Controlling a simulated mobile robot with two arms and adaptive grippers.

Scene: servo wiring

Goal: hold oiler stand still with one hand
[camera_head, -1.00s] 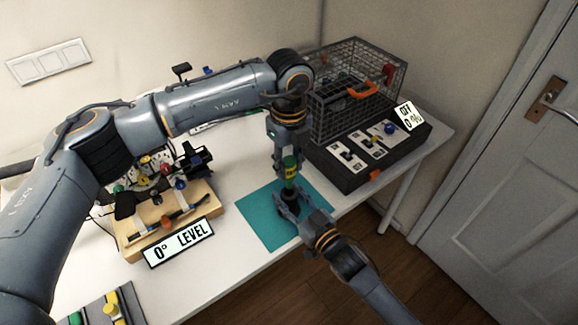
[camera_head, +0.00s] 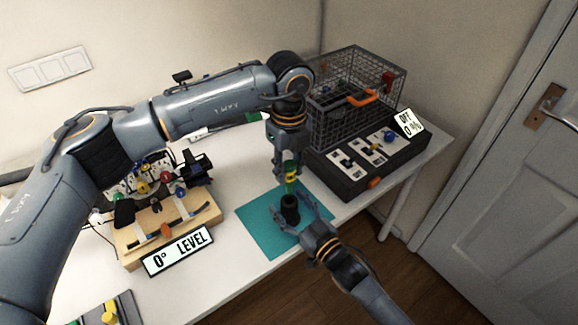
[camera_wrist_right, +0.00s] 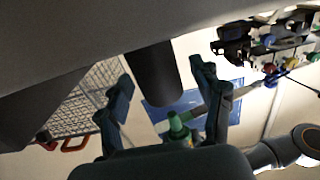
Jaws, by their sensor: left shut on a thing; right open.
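The oiler stand (camera_head: 290,209), a black upright cylinder, stands on the teal mat (camera_head: 262,236). It shows as a dark cylinder (camera_wrist_right: 156,78) in the right wrist view. My right gripper (camera_head: 294,212) is low at the mat, with its fingers spread on either side of the stand; I cannot tell whether they touch it. My left gripper (camera_head: 286,164) comes from above and is shut on a green and yellow oiler (camera_head: 291,178). The oiler is just above the stand in the head view. Its green part (camera_wrist_right: 178,128) shows in the right wrist view.
A wire cage (camera_head: 350,95) and a black switch box (camera_head: 365,165) with an "OFF 0 %" sign stand at the back right. A wooden fixture (camera_head: 205,212) with a "0° LEVEL" sign is to the left. The table's front edge is close to the mat.

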